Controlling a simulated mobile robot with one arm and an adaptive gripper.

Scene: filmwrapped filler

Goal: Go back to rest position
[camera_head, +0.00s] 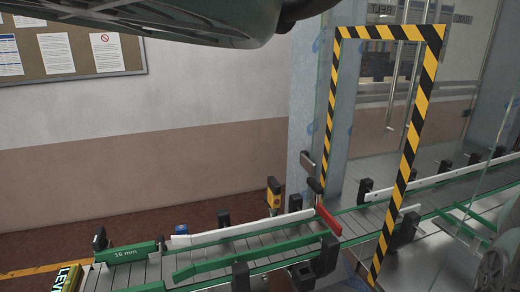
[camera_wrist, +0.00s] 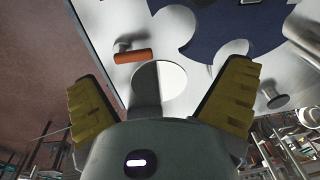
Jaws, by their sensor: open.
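My gripper (camera_wrist: 160,100) shows in the wrist view with its two yellow-padded fingers spread wide apart. It is open, and nothing is between the fingers. Beyond it is a light metal panel (camera_wrist: 185,88) with dark blue shapes, an orange-handled part (camera_wrist: 132,56) and a round knob. The gripper's fingers do not show in the head view. A dark green-grey part of my own arm crosses the top of that view.
A slatted conveyor (camera_head: 215,252) with green and white side rails runs across the bottom right. It passes through a yellow-black striped frame (camera_head: 415,100) in a glass enclosure. A red piece (camera_head: 328,219) stands by the opening. A notice board (camera_head: 75,48) hangs at left.

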